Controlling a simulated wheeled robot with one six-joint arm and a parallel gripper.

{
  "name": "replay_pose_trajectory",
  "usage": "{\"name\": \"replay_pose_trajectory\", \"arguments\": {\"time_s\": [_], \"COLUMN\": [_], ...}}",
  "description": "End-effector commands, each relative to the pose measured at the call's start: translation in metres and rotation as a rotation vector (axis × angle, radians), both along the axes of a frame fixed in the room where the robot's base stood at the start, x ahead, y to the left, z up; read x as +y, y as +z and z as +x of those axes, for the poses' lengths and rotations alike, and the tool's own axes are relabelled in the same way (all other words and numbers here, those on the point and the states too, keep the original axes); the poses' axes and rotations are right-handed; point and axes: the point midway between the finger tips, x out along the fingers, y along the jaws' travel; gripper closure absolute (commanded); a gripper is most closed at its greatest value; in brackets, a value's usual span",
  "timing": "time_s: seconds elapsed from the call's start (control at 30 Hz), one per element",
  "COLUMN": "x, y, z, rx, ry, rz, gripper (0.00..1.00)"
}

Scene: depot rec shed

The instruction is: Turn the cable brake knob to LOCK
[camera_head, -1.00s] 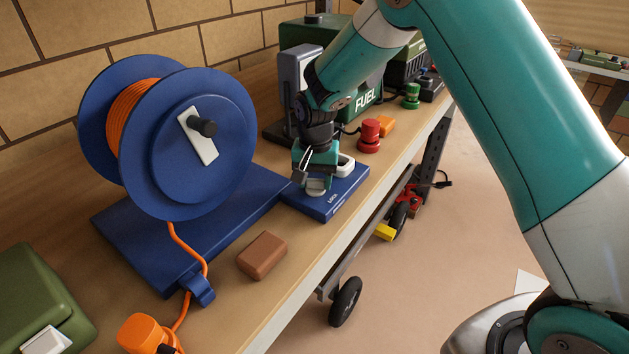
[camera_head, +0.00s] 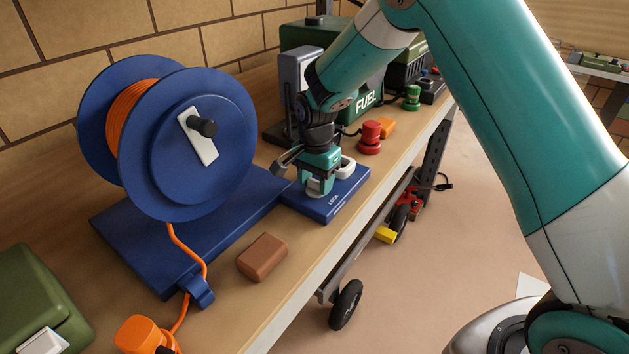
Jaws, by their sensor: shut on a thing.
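The cable brake knob (camera_head: 321,187) is a pale grey piece on the blue brake plate (camera_head: 330,206), mostly covered by my gripper. My gripper (camera_head: 316,184) points down over the plate and is shut on the knob. The knob's pointer and exact angle are hidden by the fingers.
A blue reel (camera_head: 224,165) with orange cable stands left of my gripper. A brown block (camera_head: 262,257) lies in front. A white part (camera_head: 346,167), a red knob (camera_head: 370,137) and a green FUEL unit (camera_head: 368,97) are behind. The bench's front edge is close on the right.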

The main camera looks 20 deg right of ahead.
Motion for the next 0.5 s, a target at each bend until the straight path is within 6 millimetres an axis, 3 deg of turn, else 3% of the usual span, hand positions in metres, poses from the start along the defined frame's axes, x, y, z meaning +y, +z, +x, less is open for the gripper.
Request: {"name": "replay_pose_trajectory", "arguments": {"time_s": [0.3,0.33,0.4,0.5], "x": [-0.0021,-0.0021,-0.0018,-0.0009], "y": [0.0004,0.0004,0.0003,0.0002], "z": [-0.0005,-0.0006,-0.0005,-0.0004], "rx": [0.003,0.003,0.003,0.002], "ry": [-0.008,-0.008,-0.007,-0.005], "rz": [-0.003,-0.003,-0.003,-0.003], "gripper": [0.75,0.44,0.28,0.26]}}
